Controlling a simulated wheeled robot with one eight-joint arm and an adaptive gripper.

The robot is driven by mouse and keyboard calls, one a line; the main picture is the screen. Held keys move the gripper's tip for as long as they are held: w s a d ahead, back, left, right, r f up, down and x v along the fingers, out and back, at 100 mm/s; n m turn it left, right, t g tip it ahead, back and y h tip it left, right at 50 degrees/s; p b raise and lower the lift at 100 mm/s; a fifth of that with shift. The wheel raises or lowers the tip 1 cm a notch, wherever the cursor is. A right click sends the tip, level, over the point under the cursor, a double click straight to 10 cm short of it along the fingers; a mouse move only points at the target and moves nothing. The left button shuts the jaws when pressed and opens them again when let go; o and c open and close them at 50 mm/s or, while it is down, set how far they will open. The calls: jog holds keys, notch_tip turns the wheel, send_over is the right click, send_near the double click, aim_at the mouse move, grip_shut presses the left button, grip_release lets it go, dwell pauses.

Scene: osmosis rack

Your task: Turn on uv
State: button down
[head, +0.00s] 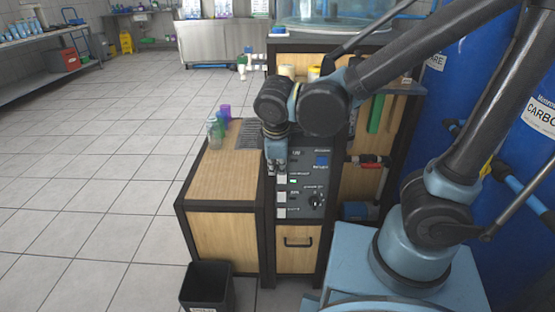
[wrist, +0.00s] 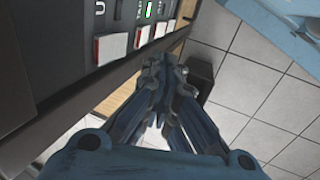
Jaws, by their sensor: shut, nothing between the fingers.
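A dark control panel (head: 304,181) stands on the front of the osmosis rack, with a column of white switches (head: 281,197) on its left side. It has a small blue display (head: 321,160), a green light (head: 293,181) and a black knob (head: 316,201). In the wrist view, white switches with red edges (wrist: 111,48) run along the panel, with a green light (wrist: 148,10) beside them. The labels are too small to tell which is uv. My gripper (wrist: 164,65) is shut and empty, close in front of the panel; in the head view its tip (head: 272,168) is beside the upper switches.
A wooden cabinet (head: 222,232) with small bottles (head: 215,127) on top stands left of the panel. A black bin (head: 207,287) is on the floor in front. Blue tanks (head: 520,140) stand at right. The tiled floor at left is clear.

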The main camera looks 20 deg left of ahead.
jog(key=shift+w+a+f, duration=0.1)
jog(key=shift+w+a, duration=0.2)
jog(key=shift+w, duration=0.6)
jog(key=shift+w+a+f, duration=0.1)
jog(key=shift+w+a, duration=0.15)
jog(key=shift+w, duration=0.65)
jog(key=shift+w+d, duration=0.1)
jog(key=shift+w, duration=0.05)
